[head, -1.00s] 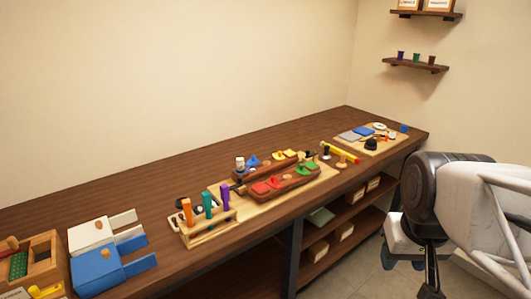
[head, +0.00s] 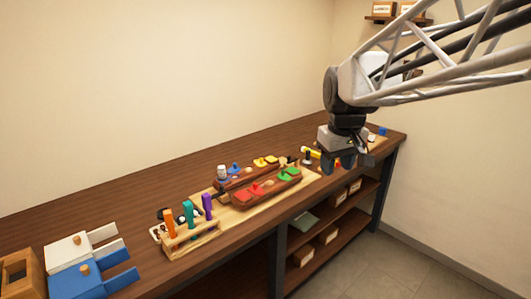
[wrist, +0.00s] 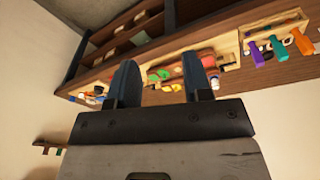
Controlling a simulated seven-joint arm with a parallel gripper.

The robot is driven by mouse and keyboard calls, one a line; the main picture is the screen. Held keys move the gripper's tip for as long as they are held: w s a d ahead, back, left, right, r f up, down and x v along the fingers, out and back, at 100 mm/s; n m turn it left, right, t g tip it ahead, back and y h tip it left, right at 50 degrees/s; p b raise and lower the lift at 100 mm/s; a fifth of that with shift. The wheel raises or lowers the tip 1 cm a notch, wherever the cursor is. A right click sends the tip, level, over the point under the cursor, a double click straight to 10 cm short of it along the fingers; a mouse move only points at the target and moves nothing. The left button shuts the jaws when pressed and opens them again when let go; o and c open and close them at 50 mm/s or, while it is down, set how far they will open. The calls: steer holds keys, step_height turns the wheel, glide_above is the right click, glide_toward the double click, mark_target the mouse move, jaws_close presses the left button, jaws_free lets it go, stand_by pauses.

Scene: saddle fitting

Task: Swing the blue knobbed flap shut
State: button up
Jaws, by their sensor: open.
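A small blue piece (head: 234,169) lies on top of the rear dark-wood block (head: 240,180), between a white cylinder and yellow pieces. It is too small to tell its knob or how far it is swung open. At the lower left a blue box (head: 70,287) has a tan knob on top and a blue panel (head: 122,281) sticking out to its right; I cannot tell which blue part is the flap. My gripper (head: 342,168) is open and empty, above the bench's front right part, away from both. Its fingers also show apart in the wrist view (wrist: 160,65).
A front block (head: 265,191) carries red and green pieces. A rack (head: 190,240) with orange, teal and purple upright pieces stands left of it. A white box (head: 68,250) with a tan knob is behind the blue box. The back of the bench (head: 130,200) is clear.

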steer(key=w+a+n, duration=0.2)
steer(key=w+a, duration=0.1)
steer(key=w, duration=0.4)
steer(key=w+a+n, duration=0.1)
steer(key=w+a, duration=0.3)
steer(key=w, duration=0.4)
steer(key=n+g, duration=0.2)
steer(key=n, duration=0.6)
glide_above(233, 167)
steer(key=d, duration=0.1)
step_height(233, 167, down, 19)
steer(key=shift+d+r, duration=0.15)
steer(key=shift+w+a+f+n, duration=0.2)
steer(key=shift+a+f+n, duration=0.05)
steer(key=shift+n, duration=0.05)
steer(key=shift+f, duration=0.1)
steer(key=shift+f, duration=3.85)
